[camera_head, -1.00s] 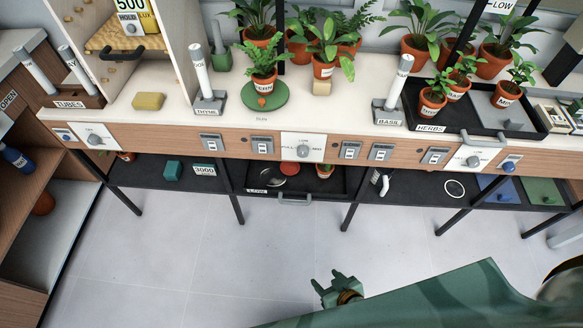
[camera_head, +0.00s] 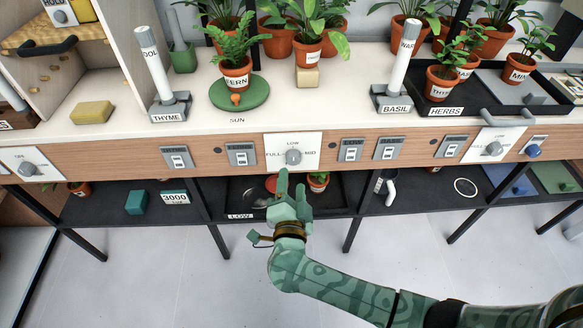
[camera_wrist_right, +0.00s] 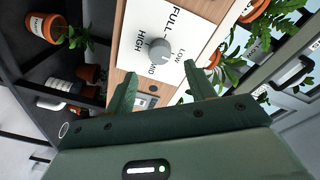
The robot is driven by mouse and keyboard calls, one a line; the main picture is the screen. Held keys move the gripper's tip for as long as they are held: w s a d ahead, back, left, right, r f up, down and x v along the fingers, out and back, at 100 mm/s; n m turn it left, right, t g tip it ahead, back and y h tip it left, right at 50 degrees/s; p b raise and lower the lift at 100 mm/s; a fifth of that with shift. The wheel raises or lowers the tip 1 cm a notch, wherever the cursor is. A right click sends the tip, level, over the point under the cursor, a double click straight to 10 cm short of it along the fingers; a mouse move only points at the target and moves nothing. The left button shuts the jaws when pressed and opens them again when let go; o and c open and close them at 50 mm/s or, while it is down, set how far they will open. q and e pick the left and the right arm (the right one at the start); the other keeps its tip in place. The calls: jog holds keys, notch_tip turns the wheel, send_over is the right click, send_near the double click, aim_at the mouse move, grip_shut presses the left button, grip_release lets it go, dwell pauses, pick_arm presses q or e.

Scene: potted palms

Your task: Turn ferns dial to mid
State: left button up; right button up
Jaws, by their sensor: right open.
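A grey dial (camera_head: 293,157) sits on a white plate (camera_head: 272,142) in the middle of the wooden counter front. FULL is on its left, LOW above and MID on its right. The dial also shows in the right wrist view (camera_wrist_right: 159,50), where HIGH can be read too. Its pointer direction is too small to tell. No ferns label is legible on this plate. My right gripper (camera_head: 292,187) is open and empty, just below the plate. In the wrist view its fingers (camera_wrist_right: 168,78) point at the dial, apart from it. My left gripper is not in view.
Similar dials sit at left (camera_head: 27,168) and right (camera_head: 493,149). Switches (camera_head: 241,153) flank the middle plate. A fern pot (camera_head: 236,78) stands on a green disc (camera_head: 240,97) above. A lower shelf with a black tray (camera_head: 335,197) lies below the gripper.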

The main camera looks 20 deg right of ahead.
aim_at(294, 162)
jog(key=b+x, duration=0.1)
jog(key=x, duration=0.4)
jog(key=shift+f+b, duration=0.2)
jog(key=shift+b, duration=0.1)
jog(key=shift+w+d+r, duration=0.2)
jog(key=shift+w+d, duration=0.1)
jog(key=shift+w, duration=0.25)
jog(key=c, duration=1)
